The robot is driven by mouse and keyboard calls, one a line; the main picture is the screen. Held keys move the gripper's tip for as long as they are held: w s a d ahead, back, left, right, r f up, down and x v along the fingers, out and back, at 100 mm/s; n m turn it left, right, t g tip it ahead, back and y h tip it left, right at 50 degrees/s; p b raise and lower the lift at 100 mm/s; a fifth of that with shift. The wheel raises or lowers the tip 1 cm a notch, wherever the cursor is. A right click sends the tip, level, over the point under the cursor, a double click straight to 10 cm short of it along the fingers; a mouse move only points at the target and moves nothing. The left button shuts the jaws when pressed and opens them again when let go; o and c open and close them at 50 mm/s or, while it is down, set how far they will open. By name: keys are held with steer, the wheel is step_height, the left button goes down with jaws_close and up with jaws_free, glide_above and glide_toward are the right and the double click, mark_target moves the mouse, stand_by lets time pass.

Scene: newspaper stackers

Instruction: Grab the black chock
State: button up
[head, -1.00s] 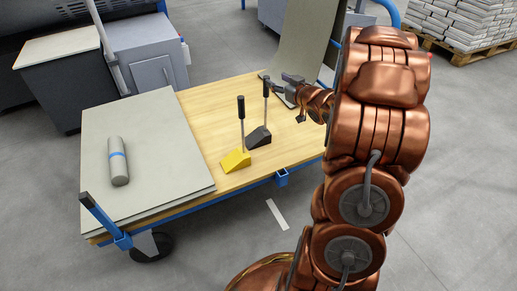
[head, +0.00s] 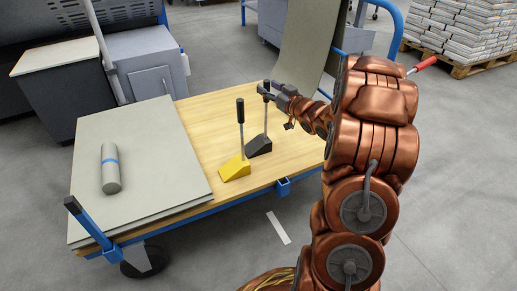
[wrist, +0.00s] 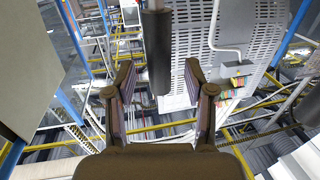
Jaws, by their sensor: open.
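The black chock (head: 258,146) sits on the wooden cart deck, with a thin upright rod topped by a black grip (head: 266,91). The yellow chock (head: 235,168) with a similar upright handle stands just left of it and nearer. My gripper (head: 268,89) is at the height of the black chock's grip, reaching in from the right. In the wrist view the fingers of my gripper (wrist: 158,72) are spread wide. The black grip (wrist: 158,50) hangs in the gap between them, with space on both sides. The chock's wedge is not recognisable in the wrist view.
The wooden deck (head: 205,118) has free room behind the chocks. Grey boards (head: 150,185) with a grey cylinder (head: 110,168) lie on its left. A tall grey sheet (head: 308,45) stands behind my arm. A blue post (head: 88,222) rises at the front left corner.

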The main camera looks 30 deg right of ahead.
steer(key=shift+w+r, duration=0.1)
steer(key=shift+w, duration=0.8)
jaws_close()
